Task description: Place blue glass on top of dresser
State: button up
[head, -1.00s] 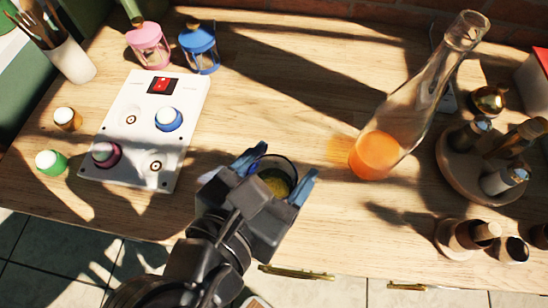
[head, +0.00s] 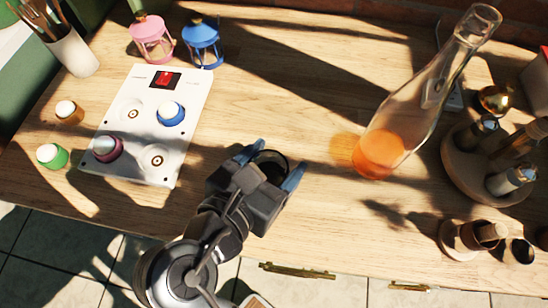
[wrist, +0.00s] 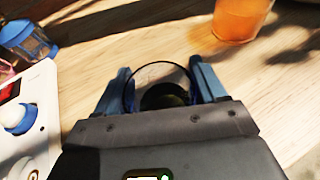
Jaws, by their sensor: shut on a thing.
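My gripper (head: 272,166) reaches over the front part of the wooden dresser top (head: 275,100). Its two blue fingers are shut on a round glass (head: 267,157), one finger on each side. In the head view mostly its dark rim and inside show. In the wrist view the glass (wrist: 162,70) has a thin dark rim, blue-tinted sides between the fingers and a dark inside with a little yellow-green. The glass looks upright. Its base is hidden by my gripper, so I cannot tell whether it touches the wood.
A white panel with colored knobs (head: 148,125) lies left of my gripper. A tall bottle with orange liquid (head: 405,115) stands to the right. Pink (head: 152,40) and blue (head: 203,44) lanterns stand behind. A round tray (head: 455,180) holds small bottles. Wood behind the glass is clear.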

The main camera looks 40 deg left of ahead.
jog(key=o, duration=1.2)
jog(key=v, duration=1.2)
